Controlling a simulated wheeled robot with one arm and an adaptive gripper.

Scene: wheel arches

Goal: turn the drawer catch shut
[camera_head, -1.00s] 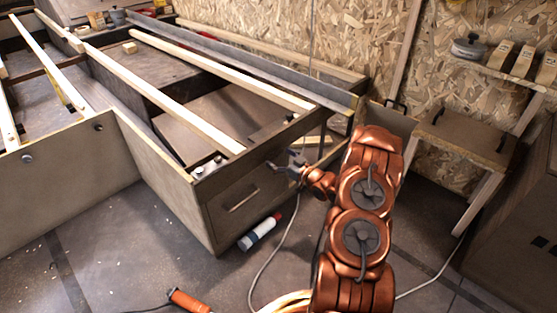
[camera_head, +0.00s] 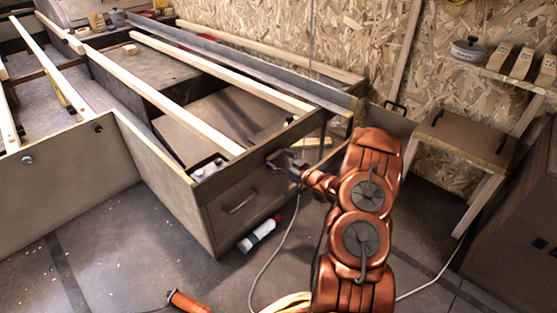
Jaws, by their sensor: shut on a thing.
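The drawer front (camera_head: 226,211) with its bar handle (camera_head: 241,201) is in the end face of the wooden bed frame. My gripper (camera_head: 274,162) is at the upper right of the drawer front, close against the frame's end face, with its fingers shut on the drawer catch. The catch is small and mostly hidden by the fingers, so its angle cannot be made out. My copper-coloured arm reaches in from the lower right.
An orange-handled tool (camera_head: 188,301) and a cable (camera_head: 262,272) lie nearer. A small wooden bench (camera_head: 464,137) stands at the right. Slats (camera_head: 160,95) cross the frame's open top.

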